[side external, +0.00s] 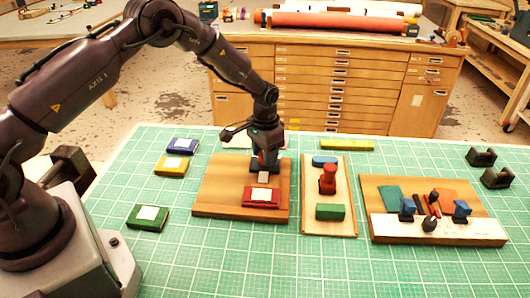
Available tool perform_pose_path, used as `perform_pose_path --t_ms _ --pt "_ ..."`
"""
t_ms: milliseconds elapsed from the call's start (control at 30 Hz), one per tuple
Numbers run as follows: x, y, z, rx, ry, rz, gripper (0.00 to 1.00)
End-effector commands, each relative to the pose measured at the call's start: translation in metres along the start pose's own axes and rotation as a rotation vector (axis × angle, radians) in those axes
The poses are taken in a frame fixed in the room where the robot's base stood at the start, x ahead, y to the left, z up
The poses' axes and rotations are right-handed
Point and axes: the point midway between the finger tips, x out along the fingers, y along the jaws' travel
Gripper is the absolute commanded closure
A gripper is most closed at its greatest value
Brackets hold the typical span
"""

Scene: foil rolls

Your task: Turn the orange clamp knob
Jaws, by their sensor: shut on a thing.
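My gripper (265,168) points down over the left wooden board (222,190), near its back right part. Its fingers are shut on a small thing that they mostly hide. I cannot make out an orange clamp knob; if it is at the fingers, its colour does not show. A small grey piece (264,178) shows just below the fingertips. In front of it, a red block with a white label (261,197) lies on the same board.
Blue (182,146), yellow (171,166) and green (148,217) labelled blocks lie left of the board. A middle board (330,230) carries a red upright piece (327,180). A right board (380,232) holds small tools. The green mat's front is clear.

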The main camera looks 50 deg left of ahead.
Motion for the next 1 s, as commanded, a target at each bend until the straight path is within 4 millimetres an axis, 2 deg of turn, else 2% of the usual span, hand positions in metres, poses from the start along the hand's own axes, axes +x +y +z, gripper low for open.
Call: perform_pose_path --t_ms 200,500,1000 --pt "-0.0005 0.0005 -0.0012 -0.19 0.005 -0.001 0.84" --pt "-0.0005 0.0001 -0.0013 -0.385 0.005 0.0 0.84" --pt "-0.0005 0.0002 -0.0014 -0.488 0.005 0.001 0.84"
